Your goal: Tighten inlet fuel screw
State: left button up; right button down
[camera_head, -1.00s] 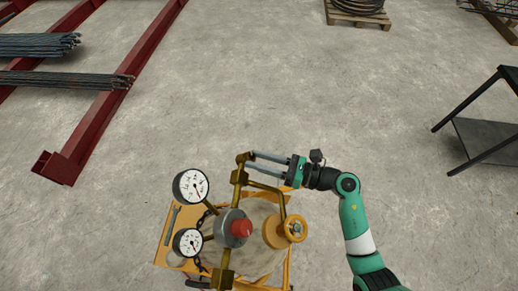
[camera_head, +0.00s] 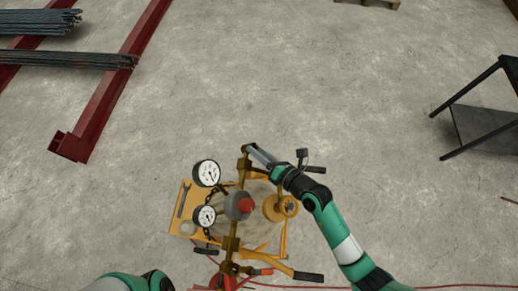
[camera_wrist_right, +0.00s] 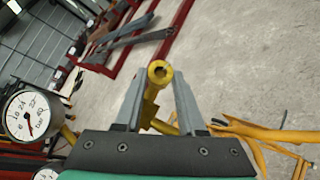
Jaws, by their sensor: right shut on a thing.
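The yellow fuel unit (camera_head: 252,212) stands in the lower middle of the head view, with a red-capped grey regulator on top. A brass inlet screw fitting (camera_wrist_right: 159,73) shows end-on in the right wrist view, between the fingers. My right gripper (camera_head: 255,152) reaches the far end of the unit's brass pipe diagonally from the right, shut on this screw fitting. Its two grey fingers lie on either side of the fitting in the wrist view. The fingertips partly hide the fitting in the head view. Of my left arm, only a green link shows at the bottom edge.
Two white gauges (camera_head: 206,174) stand left of the regulator, and a yellow valve wheel (camera_head: 287,206) is to its right. Black-gripped handles (camera_head: 308,277) stick out at the near side. A dark metal table (camera_head: 485,125) stands far right. Concrete floor around the unit is open.

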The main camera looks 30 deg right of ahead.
jog(key=shift+a+r+m+h, duration=0.1)
jog(key=shift+m+h, duration=0.2)
jog(key=shift+m, duration=0.3)
jog(key=shift+g, duration=0.3)
jog(key=c, duration=0.8)
grip_release()
jog(key=shift+o, duration=0.2)
jog(key=v, duration=1.1)
jog(key=shift+s, duration=0.3)
